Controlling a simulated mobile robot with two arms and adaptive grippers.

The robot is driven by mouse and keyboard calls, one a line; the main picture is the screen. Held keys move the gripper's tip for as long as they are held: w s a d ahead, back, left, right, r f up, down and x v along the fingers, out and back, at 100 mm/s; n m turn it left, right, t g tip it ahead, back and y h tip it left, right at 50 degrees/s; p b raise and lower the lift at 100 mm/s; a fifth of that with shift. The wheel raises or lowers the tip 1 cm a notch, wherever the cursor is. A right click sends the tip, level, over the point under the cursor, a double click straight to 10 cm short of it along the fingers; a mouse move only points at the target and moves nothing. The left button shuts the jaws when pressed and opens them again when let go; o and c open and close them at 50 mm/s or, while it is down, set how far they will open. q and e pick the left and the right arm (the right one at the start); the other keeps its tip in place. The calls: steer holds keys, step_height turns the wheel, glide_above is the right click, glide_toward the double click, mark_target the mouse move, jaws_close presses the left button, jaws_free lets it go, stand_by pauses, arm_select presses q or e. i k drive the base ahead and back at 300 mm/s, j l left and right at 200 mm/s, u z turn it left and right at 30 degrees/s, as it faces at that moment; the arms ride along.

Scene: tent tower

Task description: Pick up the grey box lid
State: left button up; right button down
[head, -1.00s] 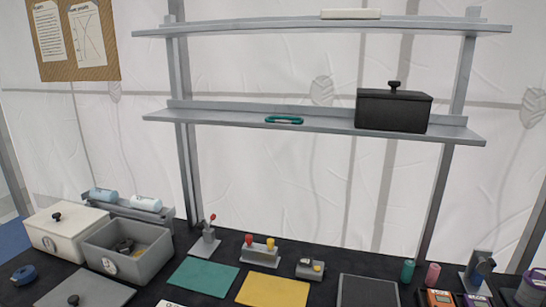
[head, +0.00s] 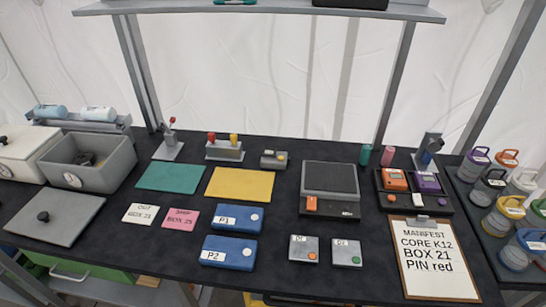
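The grey box lid (head: 55,217) lies flat on the dark table at the left, with a round black knob on top. The open grey box (head: 92,166) stands just behind it, with something dark inside. Neither of my grippers shows in the head view.
A white lidded box (head: 22,152) stands left of the grey box. A green mat (head: 171,178), a yellow mat (head: 240,183), a white card (head: 141,213) and a pink card (head: 178,218) lie to the right. Blue boxes, a grey device and a clipboard (head: 437,265) fill the table further right.

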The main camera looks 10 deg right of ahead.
mark_target(53, 216)
steer(key=u, duration=1.35)
